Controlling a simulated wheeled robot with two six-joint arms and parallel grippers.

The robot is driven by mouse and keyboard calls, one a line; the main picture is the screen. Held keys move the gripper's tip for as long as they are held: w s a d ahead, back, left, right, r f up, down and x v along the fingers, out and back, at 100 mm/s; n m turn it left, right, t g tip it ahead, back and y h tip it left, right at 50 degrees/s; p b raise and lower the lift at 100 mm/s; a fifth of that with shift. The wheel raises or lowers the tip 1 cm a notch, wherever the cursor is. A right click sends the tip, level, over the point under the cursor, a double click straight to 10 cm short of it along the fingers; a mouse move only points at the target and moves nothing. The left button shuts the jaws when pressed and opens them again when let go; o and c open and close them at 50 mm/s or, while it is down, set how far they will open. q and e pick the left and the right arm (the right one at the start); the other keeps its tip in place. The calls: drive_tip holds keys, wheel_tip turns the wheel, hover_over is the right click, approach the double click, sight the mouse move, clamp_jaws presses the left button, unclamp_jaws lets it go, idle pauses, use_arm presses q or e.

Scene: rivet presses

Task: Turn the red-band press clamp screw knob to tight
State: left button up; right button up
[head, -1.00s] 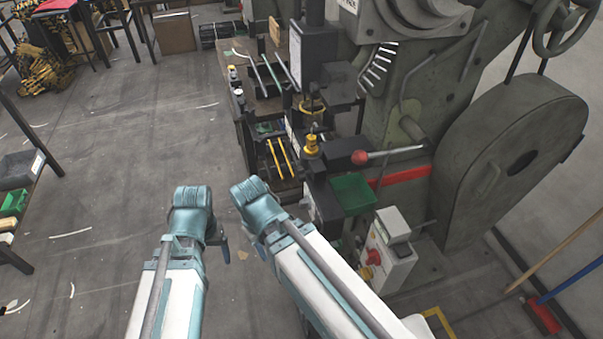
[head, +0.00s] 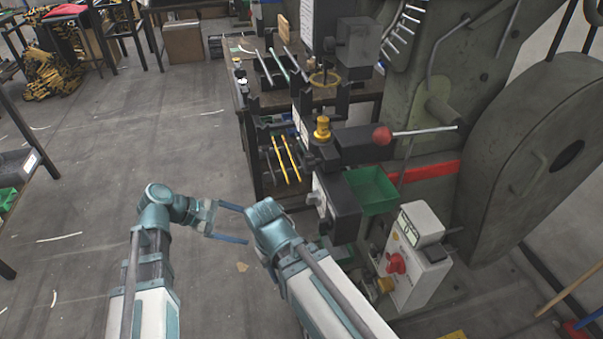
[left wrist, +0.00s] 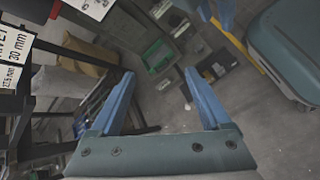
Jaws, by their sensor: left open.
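The press with the red band (head: 432,171) stands at the right in the head view. A yellow knob (head: 321,128) sits upright on its front, left of a lever with a red ball (head: 382,136). A small grey knob (head: 313,198) sits lower on a dark box; I cannot tell which knob is the clamp screw's. My left gripper (head: 245,226) is open and empty, left of and apart from the press; its parted blue fingers also show in the left wrist view (left wrist: 160,73).
A green tray (head: 372,190) and a white control box with a red knob (head: 418,258) are on the press's right front. A rack with yellow bars (head: 285,158) stands behind my arms.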

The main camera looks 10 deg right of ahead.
use_arm(q)
wheel_tip(320, 180, up, 7)
drive_tip(key=w+d+n+h, duration=0.3)
drive_tip(key=n+h, duration=0.5)
approach(305, 163)
drive_tip(key=d, duration=0.9)
drive_tip(key=shift+w+r, duration=0.15)
drive_tip(key=shift+w, duration=0.05)
clamp_jaws()
